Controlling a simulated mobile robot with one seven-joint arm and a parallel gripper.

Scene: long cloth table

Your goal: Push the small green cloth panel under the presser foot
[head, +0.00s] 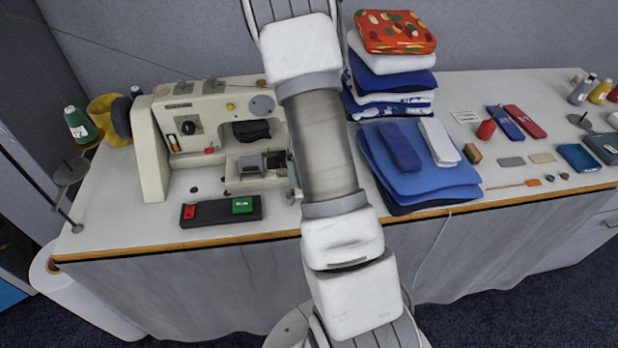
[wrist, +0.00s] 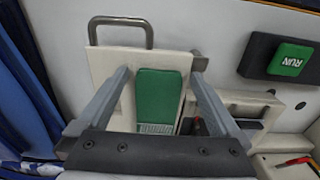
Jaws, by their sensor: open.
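The small green cloth panel (wrist: 160,92) lies flat on a cream plate (wrist: 108,66) with a grey metal handle in the wrist view. Its lower end borders a pale ribbed strip (wrist: 156,128). My gripper (wrist: 159,76) is open, with one finger on each side of the panel and gaps between. I cannot tell how high the fingertips are above the plate. The cream sewing machine (head: 149,150) stands on the left of the table in the head view. My arm hides its right end there, including the panel. I cannot clearly make out the presser foot in either view.
A black switch box (head: 221,210) with a red button and a green RUN button lies in front of the machine. Blue folded cloths (head: 430,180) and a tall cloth stack (head: 391,75) lie right of my arm. Small items, including a red case (head: 525,121), are spread farther right.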

